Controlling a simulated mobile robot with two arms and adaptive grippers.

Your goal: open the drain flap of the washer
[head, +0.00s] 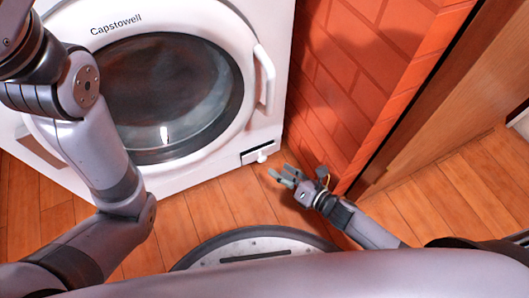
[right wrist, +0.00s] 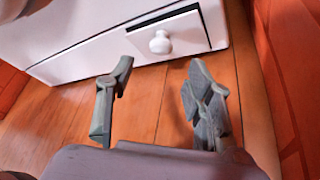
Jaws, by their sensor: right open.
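The white washer (head: 262,130) stands at the upper left of the head view with its round glass door closed. Its drain flap (head: 256,153) is at the lower right of its front. The flap looks shut, with a dark gap along its edge, and bears a white round knob (right wrist: 160,42). My right gripper (head: 285,176) is open and empty, low over the floor just in front and to the right of the flap. In the right wrist view the knob lies ahead, between and beyond the two fingers, not touched. My left arm crosses the head view's left side; its gripper is out of view.
An orange brick wall (head: 345,90) stands close to the right of the washer and my right gripper. A wooden panel (head: 440,100) is farther right. The wooden floor (head: 205,210) is clear in front of the washer. A door handle (head: 265,78) sticks out above the flap.

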